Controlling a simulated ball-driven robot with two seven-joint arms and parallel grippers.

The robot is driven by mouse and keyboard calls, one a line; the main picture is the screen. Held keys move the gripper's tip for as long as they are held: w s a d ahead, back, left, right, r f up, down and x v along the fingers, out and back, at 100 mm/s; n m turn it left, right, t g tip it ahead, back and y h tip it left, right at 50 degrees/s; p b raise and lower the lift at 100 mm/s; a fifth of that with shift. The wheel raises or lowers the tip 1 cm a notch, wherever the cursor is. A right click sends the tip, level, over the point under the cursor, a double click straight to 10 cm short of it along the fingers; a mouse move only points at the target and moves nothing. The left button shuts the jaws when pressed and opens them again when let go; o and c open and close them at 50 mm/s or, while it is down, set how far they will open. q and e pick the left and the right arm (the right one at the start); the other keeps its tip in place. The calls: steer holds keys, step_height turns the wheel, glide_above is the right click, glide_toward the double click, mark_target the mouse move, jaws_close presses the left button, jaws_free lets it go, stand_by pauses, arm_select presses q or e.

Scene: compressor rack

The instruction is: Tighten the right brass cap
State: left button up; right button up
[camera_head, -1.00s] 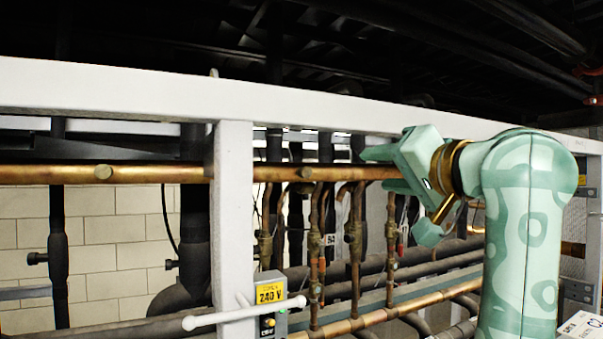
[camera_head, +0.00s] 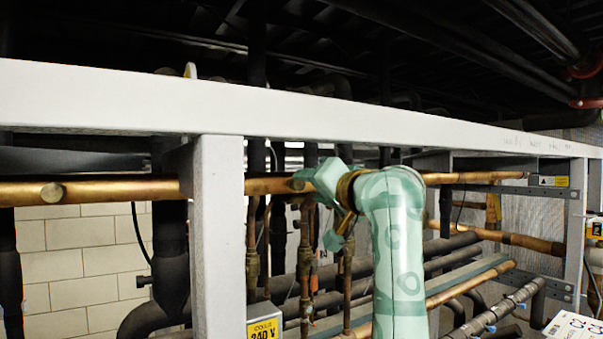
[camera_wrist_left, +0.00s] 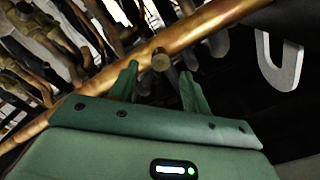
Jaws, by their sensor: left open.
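The right brass cap (camera_wrist_left: 160,60) is a short round stub on the horizontal copper pipe (camera_wrist_left: 205,28). In the wrist view it shows between the fingertips of my left gripper (camera_wrist_left: 158,72), with a gap on both sides. In the head view my left gripper (camera_head: 313,207) is open at the pipe, right of the white post, and its fingers largely cover the right cap. Whether a finger touches the pipe cannot be told. The left brass cap (camera_head: 52,192) is in plain view left of the post. My right gripper is not in view.
A white post (camera_head: 218,235) and a long white beam (camera_head: 300,112) frame the pipe. Vertical copper pipes and valves (camera_head: 252,262) crowd the space below it. A yellow 240 V label (camera_head: 263,331) is at the post's foot. A white hook (camera_wrist_left: 280,65) shows in the wrist view.

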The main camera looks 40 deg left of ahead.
mark_target(300, 186)
arm_select(q)
steer(key=p+x, duration=0.1)
steer(key=x, duration=0.2)
steer(key=shift+w+a+r, duration=0.1)
steer(key=shift+a+r, duration=0.05)
steer(key=shift+a, duration=0.2)
steer(key=shift+w+a+p, duration=0.1)
steer(key=shift+a+p, duration=0.1)
steer(key=shift+p, duration=0.1)
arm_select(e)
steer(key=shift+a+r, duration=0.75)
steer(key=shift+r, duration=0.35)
arm_select(q)
steer(key=shift+a, duration=0.15)
steer(key=c, duration=1)
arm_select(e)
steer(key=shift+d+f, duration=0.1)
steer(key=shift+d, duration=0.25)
arm_select(q)
steer(key=shift+f, duration=0.2)
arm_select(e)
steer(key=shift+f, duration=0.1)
